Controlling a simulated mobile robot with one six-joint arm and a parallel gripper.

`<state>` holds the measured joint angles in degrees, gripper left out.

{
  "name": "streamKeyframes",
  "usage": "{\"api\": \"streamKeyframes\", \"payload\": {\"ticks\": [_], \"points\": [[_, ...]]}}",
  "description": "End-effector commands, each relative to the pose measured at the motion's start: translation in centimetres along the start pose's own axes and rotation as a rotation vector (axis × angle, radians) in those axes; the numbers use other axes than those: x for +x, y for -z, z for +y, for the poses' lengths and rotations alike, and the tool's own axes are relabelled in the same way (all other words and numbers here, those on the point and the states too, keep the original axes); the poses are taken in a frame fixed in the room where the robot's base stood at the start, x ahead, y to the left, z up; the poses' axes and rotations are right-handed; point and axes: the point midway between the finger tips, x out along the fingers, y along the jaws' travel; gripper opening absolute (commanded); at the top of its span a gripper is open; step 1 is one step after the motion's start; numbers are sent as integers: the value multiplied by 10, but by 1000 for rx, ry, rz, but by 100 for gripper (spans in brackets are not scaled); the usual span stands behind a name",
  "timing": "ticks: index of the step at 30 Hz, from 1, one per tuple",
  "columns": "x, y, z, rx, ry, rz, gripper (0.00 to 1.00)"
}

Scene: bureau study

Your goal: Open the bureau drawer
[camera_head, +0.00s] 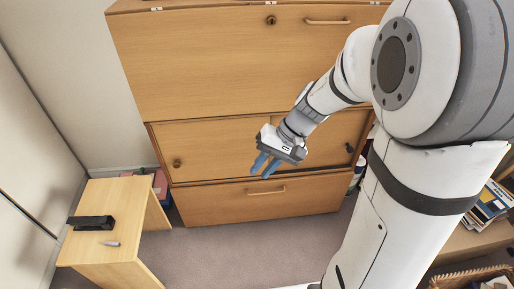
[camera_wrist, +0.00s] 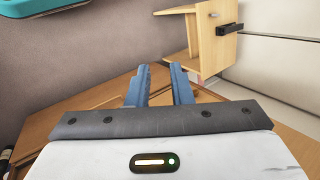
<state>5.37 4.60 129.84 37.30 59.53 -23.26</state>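The bureau (camera_head: 190,75) is light wood and stands against the back wall. Its bottom drawer (camera_head: 225,205) is shut or nearly so and has a horizontal bar handle (camera_head: 266,190) at its upper middle. Above it are two door panels with dark knobs, and a large upper panel with a lock and another bar handle (camera_head: 327,21). My gripper (camera_head: 263,165) has blue fingers that point down, above the bottom drawer's handle and apart from it. In the wrist view the two blue fingers (camera_wrist: 160,88) stand apart with nothing between them.
A small wooden table (camera_head: 105,195) at the left holds a black stapler (camera_head: 91,223) and a small grey object (camera_head: 110,243). Carpet (camera_head: 240,245) in front of the bureau is clear. Books (camera_head: 490,203) lie on a surface at the right. A teal object (camera_wrist: 40,6) shows in the wrist view.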

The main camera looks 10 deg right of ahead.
Motion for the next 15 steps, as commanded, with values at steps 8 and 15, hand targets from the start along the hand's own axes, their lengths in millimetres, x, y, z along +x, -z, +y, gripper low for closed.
{"api": "streamKeyframes", "payload": {"ticks": [8, 15], "points": [[118, 103, 60, 120, 377, 3, 20], [211, 193, 137, 229, 664, 149, 20]]}}
